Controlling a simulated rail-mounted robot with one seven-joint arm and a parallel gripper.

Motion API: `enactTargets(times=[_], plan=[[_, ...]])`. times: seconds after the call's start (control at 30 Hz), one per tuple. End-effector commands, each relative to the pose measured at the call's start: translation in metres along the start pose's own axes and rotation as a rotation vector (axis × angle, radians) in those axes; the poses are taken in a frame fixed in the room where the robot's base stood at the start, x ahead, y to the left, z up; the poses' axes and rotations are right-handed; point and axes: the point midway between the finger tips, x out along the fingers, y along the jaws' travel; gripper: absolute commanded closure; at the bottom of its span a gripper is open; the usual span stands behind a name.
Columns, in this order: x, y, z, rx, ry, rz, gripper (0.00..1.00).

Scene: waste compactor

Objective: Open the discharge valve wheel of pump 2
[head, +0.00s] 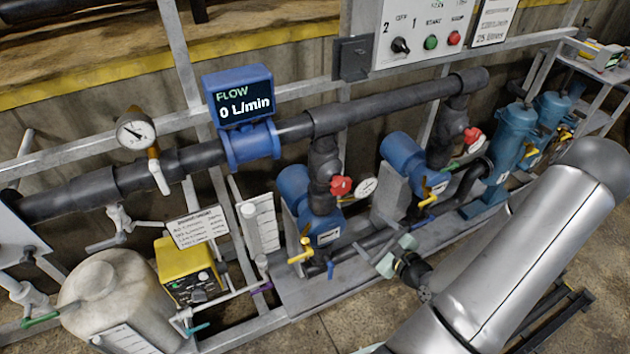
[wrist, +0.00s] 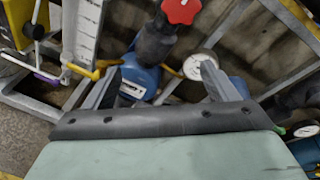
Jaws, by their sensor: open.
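Two blue pumps stand side by side in the head view, a left pump (head: 325,228) and a right pump (head: 402,152). Each has a red valve wheel on the dark pipe above it, the left wheel (head: 340,186) and the right wheel (head: 472,135). I cannot read which pump is number 2. My gripper (head: 372,250) is in front of and below the left wheel, apart from it. In the wrist view my gripper (wrist: 162,68) has its fingers spread with nothing held. A red wheel (wrist: 181,11) shows beyond them at the top, partly cut off.
A white gauge (head: 366,188) sits beside the left wheel; it also shows in the wrist view (wrist: 196,66). Yellow valve handles (head: 301,252) stick out low. The flow display (head: 240,97) reads 0 L/min. A yellow dosing unit (head: 190,270) and pale tank (head: 118,290) stand left.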

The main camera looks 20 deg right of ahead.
Motion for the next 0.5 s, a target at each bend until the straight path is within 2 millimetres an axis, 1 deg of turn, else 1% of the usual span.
enactTargets(times=[0.03, 0.1, 0.23, 0.37, 0.47, 0.5], plan=[[-0.008, -0.008, 0.006, 0.110, -0.053, -0.063, 0.20], [-0.015, -0.015, 0.014, 0.219, -0.123, -0.124, 0.20], [-0.019, -0.022, 0.018, 0.307, -0.185, -0.172, 0.20], [-0.007, -0.023, 0.017, 0.308, -0.192, -0.173, 0.20], [0.011, -0.024, 0.019, 0.305, -0.193, -0.171, 0.20], [0.018, -0.029, 0.024, 0.305, -0.192, -0.171, 0.20]])
